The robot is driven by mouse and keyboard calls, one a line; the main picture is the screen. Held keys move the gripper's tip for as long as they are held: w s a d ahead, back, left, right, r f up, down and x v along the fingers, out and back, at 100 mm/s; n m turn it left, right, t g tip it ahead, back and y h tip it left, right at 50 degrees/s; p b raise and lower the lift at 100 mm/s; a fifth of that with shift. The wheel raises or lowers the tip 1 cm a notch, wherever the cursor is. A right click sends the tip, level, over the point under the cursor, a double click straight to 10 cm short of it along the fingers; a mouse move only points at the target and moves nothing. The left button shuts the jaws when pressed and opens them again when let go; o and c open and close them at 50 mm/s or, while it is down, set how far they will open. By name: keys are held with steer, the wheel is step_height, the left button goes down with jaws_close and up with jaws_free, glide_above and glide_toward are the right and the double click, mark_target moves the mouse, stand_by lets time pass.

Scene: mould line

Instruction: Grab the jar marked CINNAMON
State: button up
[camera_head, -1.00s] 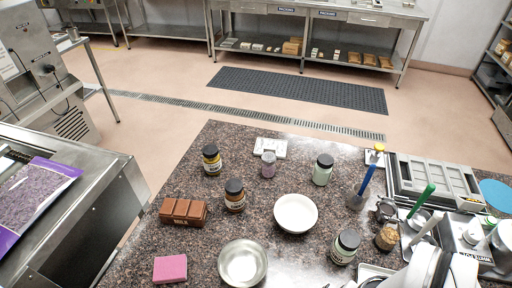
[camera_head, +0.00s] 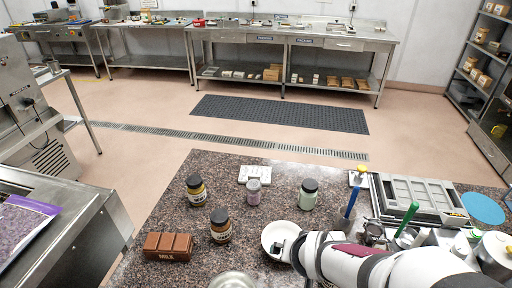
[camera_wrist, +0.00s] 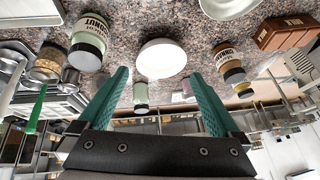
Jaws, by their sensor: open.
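Several lidded jars stand on the speckled counter. A brown jar with a dark lid (camera_head: 221,227) stands right of the chocolate block; it also shows in the wrist view (camera_wrist: 229,62), its label too small to read surely. A yellow jar (camera_head: 196,192), a small purple jar (camera_head: 254,194) and a pale green jar (camera_head: 308,196) stand farther back. A jar whose label seems to read COCONUT (camera_wrist: 88,42) shows in the wrist view; my arm hides it in the head view. I cannot tell surely which is CINNAMON. My gripper (camera_wrist: 158,78) is open and empty, near the white bowl.
The white bowl (camera_head: 272,235) is right of the brown jar, partly behind my gripper. The chocolate block (camera_head: 167,247) is left of it. A metal bowl (camera_head: 232,280) is at the front. A grey tray (camera_head: 420,196) and brushes crowd the right. The counter's back left is clear.

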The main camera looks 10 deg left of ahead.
mark_target(222, 223)
steer(key=w+a+f+n+t+y, duration=0.2)
steer(key=a, duration=0.4)
steer(key=w+a+f+n+t+y, duration=0.1)
steer(key=w+a+f+n+y, duration=0.1)
steer(key=a, duration=0.4)
steer(key=w+a+f+n+t+y, duration=0.1)
steer(key=w+a+f+n+t, duration=0.1)
steer(key=a, duration=0.4)
steer(key=shift+w+f+n+t+y, duration=0.3)
steer(key=shift+w+f+n+y, duration=0.1)
steer(key=shift+w+f+n, duration=0.15)
steer(key=x, duration=0.6)
steer(key=shift+w+a, duration=0.2)
steer(key=shift+w, duration=0.05)
jaws_close()
